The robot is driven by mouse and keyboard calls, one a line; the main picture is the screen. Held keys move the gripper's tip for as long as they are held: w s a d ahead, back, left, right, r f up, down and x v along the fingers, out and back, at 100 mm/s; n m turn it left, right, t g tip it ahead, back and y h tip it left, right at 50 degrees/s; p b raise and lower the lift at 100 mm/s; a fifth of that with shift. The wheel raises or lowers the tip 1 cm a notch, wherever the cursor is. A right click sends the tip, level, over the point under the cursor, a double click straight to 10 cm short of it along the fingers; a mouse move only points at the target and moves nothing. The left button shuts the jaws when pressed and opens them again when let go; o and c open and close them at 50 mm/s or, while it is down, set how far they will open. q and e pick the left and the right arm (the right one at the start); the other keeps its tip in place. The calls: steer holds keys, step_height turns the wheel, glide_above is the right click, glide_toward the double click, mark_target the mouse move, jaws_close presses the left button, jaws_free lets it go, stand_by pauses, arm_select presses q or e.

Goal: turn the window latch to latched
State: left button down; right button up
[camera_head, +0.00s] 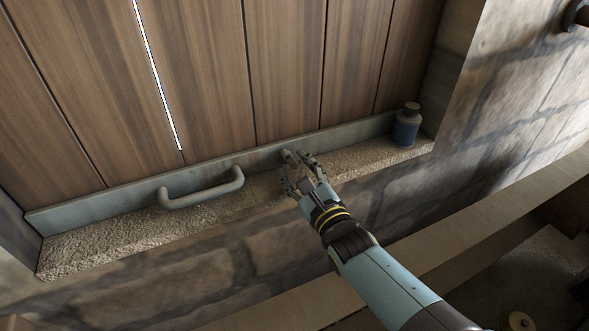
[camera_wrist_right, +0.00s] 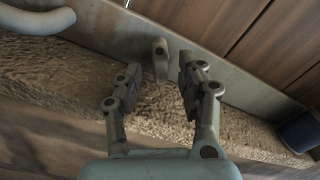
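My right gripper (camera_wrist_right: 160,82) is open with nothing clasped. In the head view the right gripper (camera_head: 299,172) is at the rail, and the latch (camera_head: 287,155) shows only in small part beside the fingers. My left gripper is not in view.
A grey bar handle (camera_head: 203,190) sticks out of the rail to the left of my right gripper. A dark blue bottle (camera_head: 406,127) stands on the rough stone sill (camera_head: 130,232) to the right. The sill between gripper and bottle is clear.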

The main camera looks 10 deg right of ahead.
steer(key=shift+w+a, duration=0.15)
steer(key=shift+w, duration=0.55)
jaws_close()
steer(key=shift+n, duration=1.5)
jaws_free()
steer(key=s+d, duration=0.2)
steer(key=s, duration=1)
steer(key=shift+d, duration=0.15)
